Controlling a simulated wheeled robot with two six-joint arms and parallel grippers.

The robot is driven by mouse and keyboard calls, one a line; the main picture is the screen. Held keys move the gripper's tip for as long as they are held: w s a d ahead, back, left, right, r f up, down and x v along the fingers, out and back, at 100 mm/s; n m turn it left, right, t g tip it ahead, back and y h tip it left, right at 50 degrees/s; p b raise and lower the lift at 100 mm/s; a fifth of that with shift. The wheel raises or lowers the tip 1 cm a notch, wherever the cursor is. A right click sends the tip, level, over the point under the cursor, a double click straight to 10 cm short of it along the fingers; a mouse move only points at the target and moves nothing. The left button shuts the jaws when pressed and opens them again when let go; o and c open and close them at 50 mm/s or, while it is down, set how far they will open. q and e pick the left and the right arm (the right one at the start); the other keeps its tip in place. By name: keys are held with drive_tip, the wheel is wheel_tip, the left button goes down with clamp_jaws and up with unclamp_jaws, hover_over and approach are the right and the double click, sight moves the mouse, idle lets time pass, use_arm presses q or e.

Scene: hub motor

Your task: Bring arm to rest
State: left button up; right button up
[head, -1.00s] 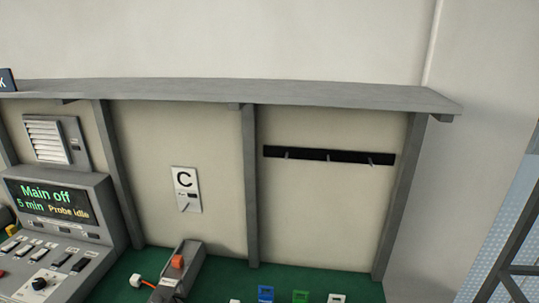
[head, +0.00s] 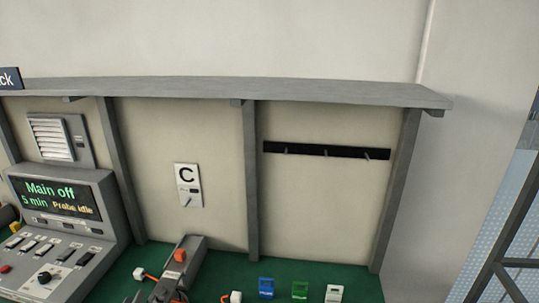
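Only a small dark shape at the bottom edge of the head view, left of the grey device, seems to be the tip of my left gripper (head: 136,297). The rest of it is cut off by the frame, so its opening and anything in it are hidden. My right gripper is not in view.
A grey device with an orange button (head: 180,255) lies on the green bench top (head: 225,272). A console (head: 62,215) reading "Main off" and "Probe idle" stands left. Blue (head: 266,288), green (head: 300,290) and white (head: 334,293) pieces stand right. An empty hook rail (head: 326,151) hangs behind.

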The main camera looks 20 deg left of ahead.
use_arm(q)
drive_tip(key=s+r+n+g+y, duration=0.1)
drive_tip(key=s+n+g+y, duration=0.8)
drive_tip(key=n, duration=1.1)
drive_tip(key=s+d+f+n+g+h, duration=0.25)
drive_tip(key=s+d+h, duration=0.35)
drive_tip(key=d, duration=0.3)
drive_tip(key=s+d+f+n+g+h, duration=0.1)
drive_tip(key=s+d+n+g+h, duration=0.1)
drive_tip(key=s+d+n+h, duration=0.45)
wheel_tip(320, 180, down, 33)
drive_tip(key=w+m+g+b, duration=0.1)
drive_tip(key=m+b, duration=0.2)
drive_tip(key=b, duration=0.5)
drive_tip(key=s+f+b, duration=0.3)
drive_tip(key=s+f, duration=0.4)
drive_tip(key=f, duration=0.4)
drive_tip(key=s+d+f+g+b, duration=0.1)
drive_tip(key=s+f+b, duration=0.2)
drive_tip(key=s+f, duration=0.4)
wheel_tip(320, 180, down, 4)
drive_tip(key=shift+s+r, duration=0.1)
drive_tip(key=shift+s, duration=0.3)
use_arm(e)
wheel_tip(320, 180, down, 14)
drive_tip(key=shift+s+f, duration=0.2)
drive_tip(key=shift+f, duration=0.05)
